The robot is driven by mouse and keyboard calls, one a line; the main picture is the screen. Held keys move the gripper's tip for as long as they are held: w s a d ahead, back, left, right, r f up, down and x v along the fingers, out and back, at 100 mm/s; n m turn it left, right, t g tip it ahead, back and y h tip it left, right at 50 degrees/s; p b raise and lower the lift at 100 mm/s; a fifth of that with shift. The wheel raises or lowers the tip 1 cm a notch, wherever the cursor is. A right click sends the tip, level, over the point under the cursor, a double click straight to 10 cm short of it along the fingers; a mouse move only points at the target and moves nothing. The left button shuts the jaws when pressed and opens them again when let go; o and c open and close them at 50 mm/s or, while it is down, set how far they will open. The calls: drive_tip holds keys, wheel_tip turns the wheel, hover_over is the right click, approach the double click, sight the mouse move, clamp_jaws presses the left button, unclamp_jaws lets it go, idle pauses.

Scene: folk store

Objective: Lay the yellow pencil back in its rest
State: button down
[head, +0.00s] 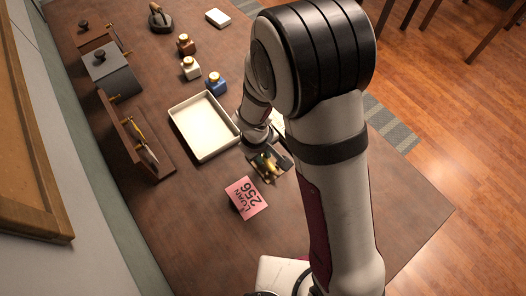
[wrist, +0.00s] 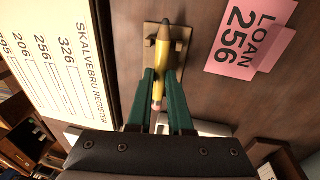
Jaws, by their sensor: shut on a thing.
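The yellow pencil (wrist: 178,46) is held between the green fingers of my gripper (wrist: 162,76) in the wrist view. Its tip points to the top of the picture and its pinkish end shows between the fingers. A small tan rest (wrist: 149,58) lies on the table behind the pencil, which covers much of it. I cannot tell whether the pencil touches the rest. In the head view the pencil (head: 268,162) is a small yellow shape beside my dark gripper, and my arm hides part of that area.
A pink LOAN 256 card (head: 246,198) lies close by. A white tray (head: 178,123) and several ink bottles (head: 215,84) stand beyond. A wooden rack (head: 122,125) is at the left. A register sheet (wrist: 62,50) shows in the wrist view.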

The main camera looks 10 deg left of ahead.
drive_tip(key=c, duration=0.8)
unclamp_jaws()
drive_tip(key=shift+o, duration=0.2)
wheel_tip(320, 180, up, 16)
drive_tip(key=s+a, duration=0.1)
drive_tip(key=s, duration=0.1)
drive_tip(key=shift+s+f, duration=0.2)
drive_tip(key=shift+s, duration=0.05)
